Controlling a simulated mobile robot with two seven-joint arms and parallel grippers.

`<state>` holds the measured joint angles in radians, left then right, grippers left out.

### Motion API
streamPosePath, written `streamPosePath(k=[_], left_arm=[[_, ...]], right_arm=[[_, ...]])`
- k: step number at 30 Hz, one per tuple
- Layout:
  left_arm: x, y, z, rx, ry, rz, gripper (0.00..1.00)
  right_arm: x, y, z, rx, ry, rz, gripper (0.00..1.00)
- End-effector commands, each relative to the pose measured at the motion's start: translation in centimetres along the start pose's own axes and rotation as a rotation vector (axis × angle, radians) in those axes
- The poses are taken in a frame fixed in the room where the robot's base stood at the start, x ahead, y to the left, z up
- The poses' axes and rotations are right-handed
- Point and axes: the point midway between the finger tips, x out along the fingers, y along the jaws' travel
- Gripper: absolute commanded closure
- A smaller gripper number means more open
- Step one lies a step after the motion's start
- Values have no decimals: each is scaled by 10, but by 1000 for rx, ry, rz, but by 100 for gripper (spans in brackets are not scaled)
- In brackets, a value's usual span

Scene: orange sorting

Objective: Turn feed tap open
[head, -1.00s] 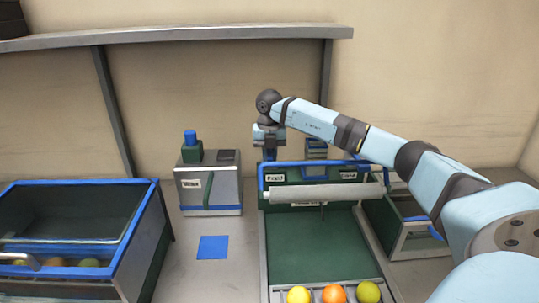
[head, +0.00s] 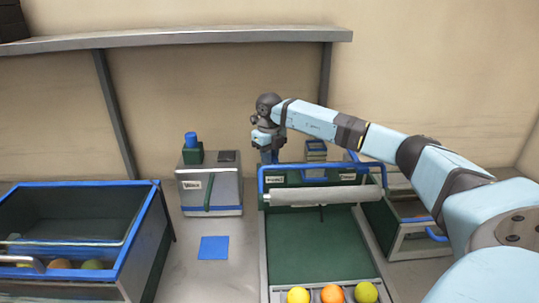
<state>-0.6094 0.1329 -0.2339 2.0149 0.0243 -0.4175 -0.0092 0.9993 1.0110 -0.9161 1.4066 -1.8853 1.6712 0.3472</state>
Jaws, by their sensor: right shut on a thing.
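My right gripper (head: 268,147) points down at the back left corner of the green sorting station. It is shut on a small blue piece, which looks like the feed tap's handle (head: 269,157). The jaws hide most of this handle, so its exact angle cannot be told. A small white label (head: 275,180) is on the green panel just below it; its text is too small to read surely. My left gripper is not in view.
A grey roller (head: 325,194) and blue rail cross the station's green bed (head: 318,245). Yellow and orange balls lie at its front. A grey box (head: 211,190) with a blue-topped knob stands left. A blue-rimmed bin (head: 140,225) is far left. A blue square (head: 213,247) lies on the counter.

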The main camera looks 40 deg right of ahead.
Motion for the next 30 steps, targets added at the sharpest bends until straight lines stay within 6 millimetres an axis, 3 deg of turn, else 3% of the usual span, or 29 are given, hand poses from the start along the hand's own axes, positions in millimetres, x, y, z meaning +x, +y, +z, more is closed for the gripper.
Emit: streamPosePath(k=[18,30], left_arm=[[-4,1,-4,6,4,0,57],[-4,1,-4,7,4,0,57]], right_arm=[[-1,0,0,-579,-1,0,100],[-1,0,0,-854,-3,-1,100]])
